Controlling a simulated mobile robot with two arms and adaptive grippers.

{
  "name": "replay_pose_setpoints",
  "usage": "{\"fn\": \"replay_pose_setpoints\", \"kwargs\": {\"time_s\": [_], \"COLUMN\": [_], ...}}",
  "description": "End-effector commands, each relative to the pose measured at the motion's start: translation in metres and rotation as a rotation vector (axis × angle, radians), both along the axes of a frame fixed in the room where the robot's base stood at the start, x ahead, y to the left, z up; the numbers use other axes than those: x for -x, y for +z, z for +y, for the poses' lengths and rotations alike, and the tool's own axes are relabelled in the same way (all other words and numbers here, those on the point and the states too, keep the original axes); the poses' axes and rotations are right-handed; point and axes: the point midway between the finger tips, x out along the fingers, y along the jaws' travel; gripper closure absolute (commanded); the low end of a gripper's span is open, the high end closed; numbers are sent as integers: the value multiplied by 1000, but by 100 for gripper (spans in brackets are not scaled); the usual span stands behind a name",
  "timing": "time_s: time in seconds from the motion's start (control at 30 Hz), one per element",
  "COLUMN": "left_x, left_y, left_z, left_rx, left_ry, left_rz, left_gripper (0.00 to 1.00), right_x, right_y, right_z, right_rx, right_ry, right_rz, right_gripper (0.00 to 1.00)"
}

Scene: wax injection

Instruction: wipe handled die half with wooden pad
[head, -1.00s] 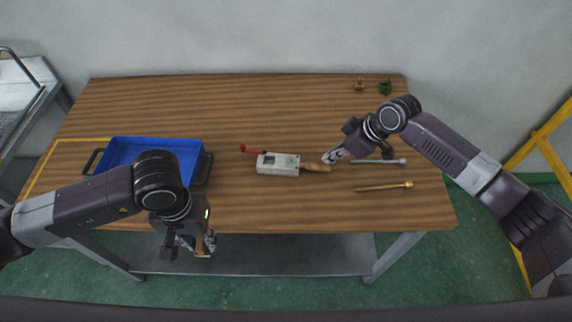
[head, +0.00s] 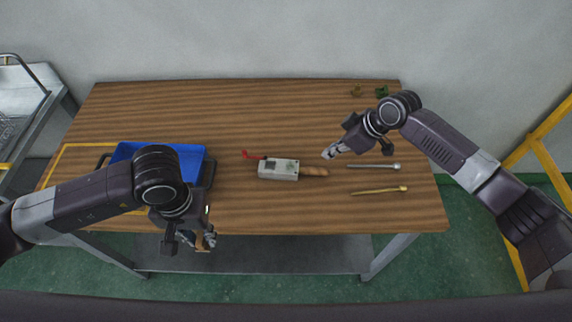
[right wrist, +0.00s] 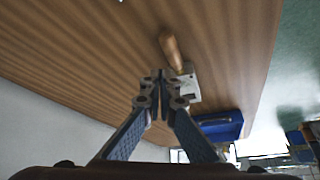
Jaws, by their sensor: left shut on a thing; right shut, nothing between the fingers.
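The handled die half (head: 277,169) is a pale grey metal block with a wooden handle (head: 314,171) pointing right. It lies flat near the middle of the table, and a red piece (head: 253,155) shows at its left end. My right gripper (head: 330,153) is shut and empty, just beyond the handle and apart from it. In the right wrist view the shut fingertips (right wrist: 161,83) show near the handle (right wrist: 171,49) and block (right wrist: 189,86). My left gripper (head: 205,238) is shut on a wooden piece (head: 203,245), probably the pad, off the table's front edge; the fingers partly hide it.
A blue tray (head: 190,153) with dark handles stands at the left, partly behind my left arm. A silver rod (head: 372,167) and a brass rod (head: 379,191) lie right of the handle. Small brass (head: 356,91) and green (head: 382,92) items sit at the back right.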

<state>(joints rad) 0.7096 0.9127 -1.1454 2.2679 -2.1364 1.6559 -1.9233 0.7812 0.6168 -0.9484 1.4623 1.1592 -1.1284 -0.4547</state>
Motion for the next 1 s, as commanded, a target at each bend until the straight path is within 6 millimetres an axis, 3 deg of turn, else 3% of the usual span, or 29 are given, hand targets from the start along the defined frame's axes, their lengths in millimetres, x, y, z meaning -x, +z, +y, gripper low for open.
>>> {"fn": "replay_pose_setpoints", "kwargs": {"time_s": [0.1,0.53,1.0], "left_x": [0,0,0], "left_y": [10,9,9], "left_z": [0,0,0], "left_rx": [0,0,0], "left_ry": [0,0,0], "left_rz": [0,0,0], "left_gripper": [96,96,96], "right_x": [0,1,24], "right_y": [10,16,95], "right_z": [0,-4,-41], "right_rx": [0,0,1], "right_ry": [0,0,0], "right_rz": [1,-1,-2], "right_gripper": [100,100,100]}}
